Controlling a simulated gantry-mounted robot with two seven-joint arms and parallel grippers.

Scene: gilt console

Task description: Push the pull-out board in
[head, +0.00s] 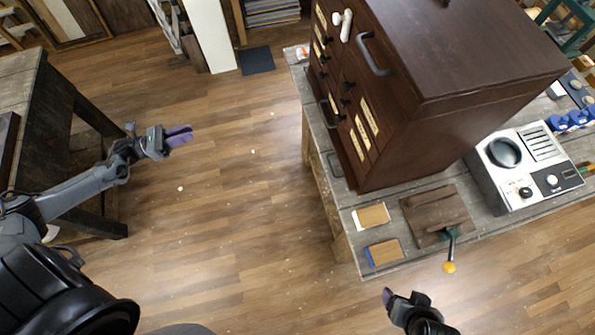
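A dark brown cabinet (430,130) with a drawer front on its left side stands on a grey workbench. A thin dark strip (343,150) sticks out along the foot of the drawer front. I cannot tell for sure that it is the pull-out board. My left gripper (186,137) is over open floor, well left of the cabinet and touching nothing. Its purple finger pads overlap in view, so its opening is unclear. My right gripper (392,297) is at the bottom edge, in front of the bench, apart from the cabinet. Only part of it shows.
The bench (348,225) carries small wooden blocks (373,215), a brown plate (437,212) beside an orange-knobbed lever (449,267), and a white device (525,168). A dark table (55,130) stands at left. The floor between is clear apart from small pale specks.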

